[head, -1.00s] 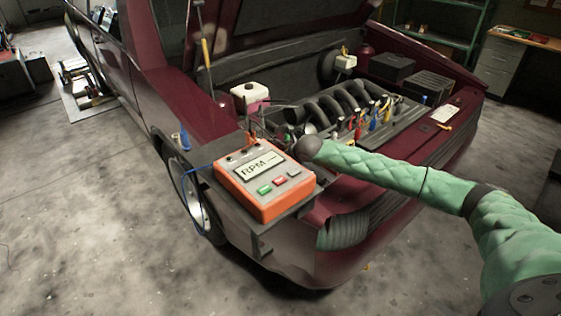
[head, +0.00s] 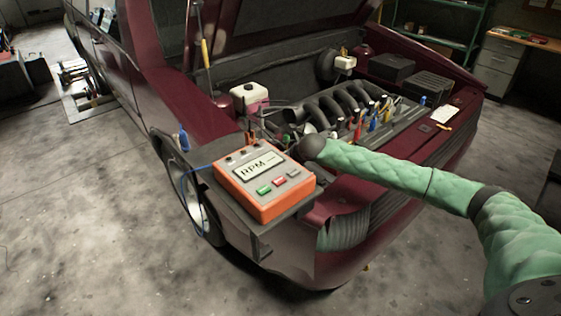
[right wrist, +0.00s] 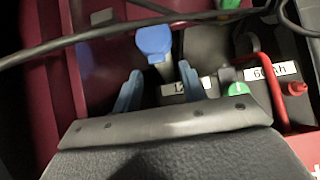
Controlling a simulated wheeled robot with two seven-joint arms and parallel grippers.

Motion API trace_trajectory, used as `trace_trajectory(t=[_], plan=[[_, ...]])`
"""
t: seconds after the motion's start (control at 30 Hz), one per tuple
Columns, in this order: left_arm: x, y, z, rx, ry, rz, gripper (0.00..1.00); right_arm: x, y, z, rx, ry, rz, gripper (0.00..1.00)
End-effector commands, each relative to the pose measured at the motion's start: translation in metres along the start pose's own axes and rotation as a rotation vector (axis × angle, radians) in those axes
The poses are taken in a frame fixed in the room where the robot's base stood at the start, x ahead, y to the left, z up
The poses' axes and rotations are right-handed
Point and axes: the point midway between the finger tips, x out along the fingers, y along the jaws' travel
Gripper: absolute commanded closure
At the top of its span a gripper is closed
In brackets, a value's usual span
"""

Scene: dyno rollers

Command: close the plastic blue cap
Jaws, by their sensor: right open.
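A blue plastic cap (right wrist: 154,42) shows in the right wrist view, with a pale piece just below it. It lies just beyond my right gripper (right wrist: 160,72), roughly in line with the gap between the two blue-grey fingers. The fingers are open, with nothing seen between their tips. I cannot tell whether either finger touches the cap. In the head view my green right arm reaches over the front of the car into the engine bay, where its gripper is hidden. I cannot make out this cap in the head view. My left gripper is not in view.
An orange RPM meter (head: 262,186) sits on the car's front corner beside my right arm. A battery label (right wrist: 272,72), a red cable (right wrist: 262,70) and a green cap (right wrist: 238,90) lie right of the fingers. A dark hose (right wrist: 100,32) crosses above.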

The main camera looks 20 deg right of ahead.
Motion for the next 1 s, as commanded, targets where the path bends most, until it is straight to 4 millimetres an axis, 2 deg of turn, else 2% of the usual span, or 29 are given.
trace_trajectory(t=[0.2, 0.4, 1.0], plan=[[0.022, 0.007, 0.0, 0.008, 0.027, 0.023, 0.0, -0.034, -0.001, -0.002, -0.001, -0.001, -0.001, 0.58], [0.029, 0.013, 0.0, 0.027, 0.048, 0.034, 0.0, -0.055, -0.001, -0.001, 0.0, 0.0, -0.001, 0.58], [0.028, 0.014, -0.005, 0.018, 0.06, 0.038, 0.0, -0.061, -0.001, 0.0, 0.0, 0.0, -0.001, 0.58]])
